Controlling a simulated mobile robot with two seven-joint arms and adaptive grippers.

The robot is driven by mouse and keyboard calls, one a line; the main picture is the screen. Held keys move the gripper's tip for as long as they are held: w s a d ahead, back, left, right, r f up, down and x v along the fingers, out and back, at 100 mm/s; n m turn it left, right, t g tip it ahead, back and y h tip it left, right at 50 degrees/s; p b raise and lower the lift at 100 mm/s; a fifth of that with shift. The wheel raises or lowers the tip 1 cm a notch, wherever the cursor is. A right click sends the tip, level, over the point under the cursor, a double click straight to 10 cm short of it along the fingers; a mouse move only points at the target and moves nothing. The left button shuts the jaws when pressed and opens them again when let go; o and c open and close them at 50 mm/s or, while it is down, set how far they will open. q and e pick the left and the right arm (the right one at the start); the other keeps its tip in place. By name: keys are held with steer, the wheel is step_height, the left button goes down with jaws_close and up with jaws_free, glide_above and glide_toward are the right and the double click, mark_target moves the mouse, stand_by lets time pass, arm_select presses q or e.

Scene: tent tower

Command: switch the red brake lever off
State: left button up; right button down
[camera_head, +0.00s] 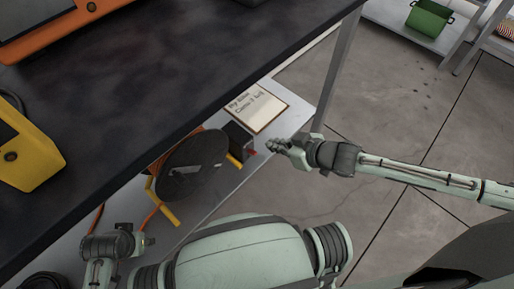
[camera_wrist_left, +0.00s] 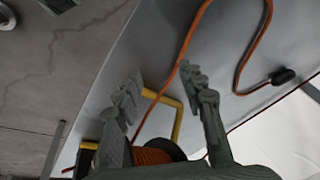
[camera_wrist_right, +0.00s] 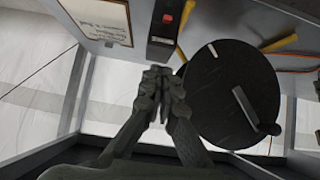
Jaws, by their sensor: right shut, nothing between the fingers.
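A cable reel with a black disc (camera_head: 190,165) and yellow frame (camera_head: 160,215) sits on the lower shelf beneath the dark tabletop. Next to the disc is a dark box (camera_head: 236,140); the right wrist view shows a small red part (camera_wrist_right: 168,18) on it, apparently the brake lever. Its on or off position is too small to tell. My right gripper (camera_head: 272,146) is shut and empty, just right of the box. In the right wrist view its fingertips (camera_wrist_right: 162,75) are below the red part, apart from it. My left gripper (camera_wrist_left: 160,82) is open and empty near the yellow frame and orange cable.
The dark tabletop (camera_head: 200,60) overhangs the reel, with a table leg (camera_head: 340,65) behind my right gripper. A framed note (camera_head: 257,107) lies beyond the box. An orange cable (camera_wrist_left: 250,45) runs over the shelf. Open floor (camera_head: 400,120) is at the right.

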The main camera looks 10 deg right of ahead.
steer(key=b, duration=0.1)
glide_above(252, 152)
steer(key=f, duration=0.6)
steer(key=shift+s+d+f, duration=0.1)
steer(key=shift+d+f, duration=0.1)
steer(key=shift+d, duration=0.1)
steer(key=shift+s+d+f+b, duration=0.2)
steer(key=shift+s+f, duration=0.1)
steer(key=shift+f, duration=0.3)
steer(key=shift+s+d+f+b, duration=0.15)
steer(key=shift+s+f, duration=0.1)
steer(key=shift+f, duration=0.35)
arm_select(q)
steer(key=shift+w+a+r, duration=0.1)
steer(key=shift+a+r, duration=0.1)
steer(key=shift+r, duration=0.95)
steer(key=shift+w+a+r, duration=0.1)
steer(key=shift+a+r, duration=0.05)
steer(key=shift+r, duration=0.95)
arm_select(e)
steer(key=shift+s+d+f, duration=0.2)
steer(key=shift+s+f, duration=0.05)
steer(key=shift+f, duration=0.3)
arm_select(q)
steer(key=shift+f, duration=0.1)
